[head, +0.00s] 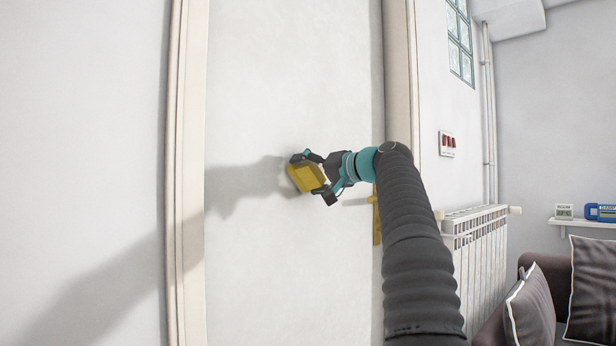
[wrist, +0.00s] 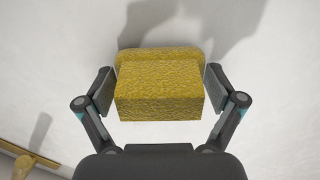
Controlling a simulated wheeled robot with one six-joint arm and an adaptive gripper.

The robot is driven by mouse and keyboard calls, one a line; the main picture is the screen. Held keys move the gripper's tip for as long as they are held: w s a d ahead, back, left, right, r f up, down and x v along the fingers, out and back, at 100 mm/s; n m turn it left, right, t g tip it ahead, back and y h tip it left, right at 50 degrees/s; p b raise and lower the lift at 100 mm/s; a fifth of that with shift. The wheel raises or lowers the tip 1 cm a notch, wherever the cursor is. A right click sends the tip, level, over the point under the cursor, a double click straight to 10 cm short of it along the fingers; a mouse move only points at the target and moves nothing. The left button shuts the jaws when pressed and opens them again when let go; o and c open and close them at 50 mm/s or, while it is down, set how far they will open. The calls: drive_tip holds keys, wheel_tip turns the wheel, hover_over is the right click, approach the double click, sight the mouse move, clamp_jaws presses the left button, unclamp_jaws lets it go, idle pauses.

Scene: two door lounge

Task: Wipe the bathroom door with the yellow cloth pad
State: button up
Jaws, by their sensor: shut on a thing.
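The yellow cloth pad (head: 305,177) is a textured block with a wider base, held at the door's surface. It also shows in the wrist view (wrist: 160,92), between the two fingers. My gripper (head: 314,176) is shut on it, one finger at each side. The pad's wide face points at the white door (head: 290,270). I cannot tell whether it touches the door. In the wrist view my gripper (wrist: 160,92) fills the lower middle. A brass door handle plate (head: 376,215) is partly hidden behind my arm, and the handle shows in the wrist view (wrist: 25,162).
The door frame (head: 187,200) runs up the left, and another post (head: 402,70) stands at the right. A white radiator (head: 478,240), a dark sofa with cushions (head: 530,312) and a small shelf (head: 585,223) with two items are farther right. The door left of the pad is bare.

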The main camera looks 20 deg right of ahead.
sight(318, 173)
drive_tip(key=shift+w+d+r, duration=0.1)
drive_tip(key=shift+r, duration=0.25)
drive_tip(key=shift+w+d+p, duration=0.15)
drive_tip(key=shift+d+p, duration=0.3)
drive_tip(key=shift+p, duration=0.2)
drive_tip(key=shift+w+d+f+p, duration=0.1)
drive_tip(key=shift+w+d+p, duration=0.1)
drive_tip(key=shift+d+p, duration=0.3)
drive_tip(key=shift+w+d+p, duration=0.2)
drive_tip(key=shift+d+p, duration=0.1)
drive_tip(key=shift+d, duration=0.4)
drive_tip(key=d+p, duration=0.1)
drive_tip(key=w+d+p, duration=0.1)
drive_tip(key=d, duration=0.1)
drive_tip(key=shift+d, duration=0.2)
drive_tip(key=shift+a+f+b+v, duration=0.15)
drive_tip(key=shift+b+v, duration=0.3)
drive_tip(key=shift+v, duration=1.05)
drive_tip(key=shift+a+f+b+v, duration=0.15)
drive_tip(key=shift+b+v, duration=0.3)
drive_tip(key=shift+v, duration=1)
drive_tip(key=shift+s+d, duration=0.1)
drive_tip(key=shift+s, duration=0.1)
